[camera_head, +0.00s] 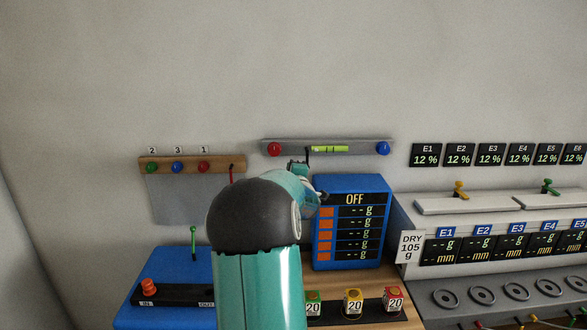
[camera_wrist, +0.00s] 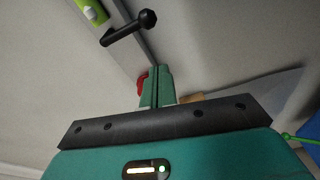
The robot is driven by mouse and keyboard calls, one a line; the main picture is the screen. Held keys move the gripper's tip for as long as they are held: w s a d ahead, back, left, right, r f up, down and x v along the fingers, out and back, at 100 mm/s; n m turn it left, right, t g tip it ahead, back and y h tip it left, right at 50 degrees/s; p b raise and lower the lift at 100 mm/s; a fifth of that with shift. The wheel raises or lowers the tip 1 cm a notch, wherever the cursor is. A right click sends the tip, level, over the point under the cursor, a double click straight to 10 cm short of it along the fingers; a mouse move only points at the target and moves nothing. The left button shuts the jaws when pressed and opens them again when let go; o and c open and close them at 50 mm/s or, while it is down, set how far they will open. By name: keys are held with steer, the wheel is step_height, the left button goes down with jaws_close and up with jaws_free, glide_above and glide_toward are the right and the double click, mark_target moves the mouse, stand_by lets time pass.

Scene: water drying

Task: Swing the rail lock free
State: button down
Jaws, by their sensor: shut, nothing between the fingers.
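A black lever with a round knob (camera_wrist: 130,27) stands out from the rail beside a green level-like strip (camera_head: 329,149). It looks like the rail lock; in the head view it is small and partly behind my gripper. My gripper (camera_wrist: 156,70) is shut and empty, its fingertips just apart from the lever in the wrist view. The red ball (camera_wrist: 142,80) shows partly behind the fingers.
A wooden rail (camera_head: 218,166) with coloured knobs is on the wall at left. A blue display box (camera_head: 380,184) reading OFF stands right of my arm. A blue unit (camera_head: 200,264) stands at lower left. Small coloured blocks (camera_head: 353,302) stand in front; a white console (camera_head: 470,225) is at right.

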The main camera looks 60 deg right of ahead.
steer(key=v, duration=0.7)
steer(key=shift+s+a, duration=0.2)
steer(key=shift+s, duration=0.25)
steer(key=shift+w+r, duration=0.1)
steer(key=shift+w, duration=0.05)
steer(key=w+a+m+y, duration=0.2)
steer(key=w+a+y, duration=0.15)
steer(key=a, duration=0.65)
steer(key=w+a+m+y, duration=0.1)
steer(key=w+a+y, duration=0.1)
steer(key=w+a, duration=0.5)
steer(key=w+a+m+y, duration=0.2)
steer(key=w+a, duration=0.1)
steer(key=a, duration=0.9)
steer(key=s+a+f+g+y, duration=0.1)
steer(key=a+y, duration=0.1)
steer(key=a, duration=0.6)
steer(key=s+a+f+g+y, duration=0.1)
steer(key=s+a+y, duration=0.1)
steer(key=a, duration=0.7)
steer(key=s+a+f+g+y, duration=0.3)
steer(key=s+a, duration=0.7)
steer(key=a, duration=0.4)
steer(key=shift+s+a+f, duration=0.35)
steer(key=shift+a+f, duration=0.05)
